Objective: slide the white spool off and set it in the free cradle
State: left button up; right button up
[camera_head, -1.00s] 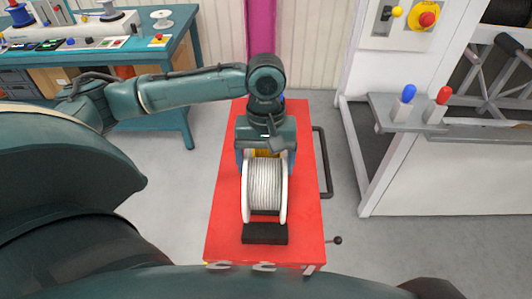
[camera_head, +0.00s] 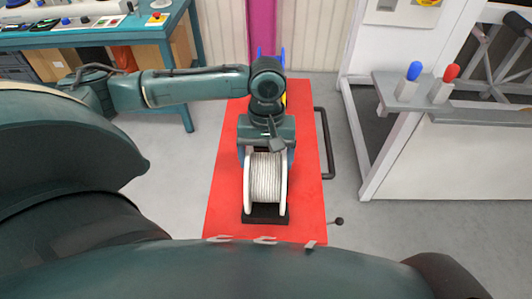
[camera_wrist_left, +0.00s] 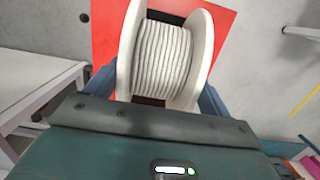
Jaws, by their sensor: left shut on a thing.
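The white spool (camera_head: 265,178), wound with pale cable, is between the fingers of my left gripper (camera_head: 265,158) over the red top (camera_head: 225,215). The gripper is shut on its two flanges from the far side. The spool's lower front edge overlaps the black cradle (camera_head: 265,214), and it looks seated in it or just above it; I cannot tell which. In the left wrist view the white spool (camera_wrist_left: 165,52) stands upright between the blue-grey fingers. My right gripper is not in view.
A blue part (camera_head: 260,52) and a yellow part show behind my left wrist, mostly hidden. A dark handle (camera_head: 328,143) runs along the cart's right side. A teal workbench (camera_head: 110,36) stands back left, a shelf (camera_head: 402,92) with blue and red knobs at right.

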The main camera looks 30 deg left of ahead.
pick_arm(q)
jog(key=o, duration=2)
jog(key=shift+c, duration=0.2)
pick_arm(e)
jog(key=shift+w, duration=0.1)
pick_arm(q)
notch_tip(320, 180, up, 13)
jog(key=w, duration=0.1)
jog(key=shift+w+a, duration=0.2)
jog(key=shift+a, duration=0.2)
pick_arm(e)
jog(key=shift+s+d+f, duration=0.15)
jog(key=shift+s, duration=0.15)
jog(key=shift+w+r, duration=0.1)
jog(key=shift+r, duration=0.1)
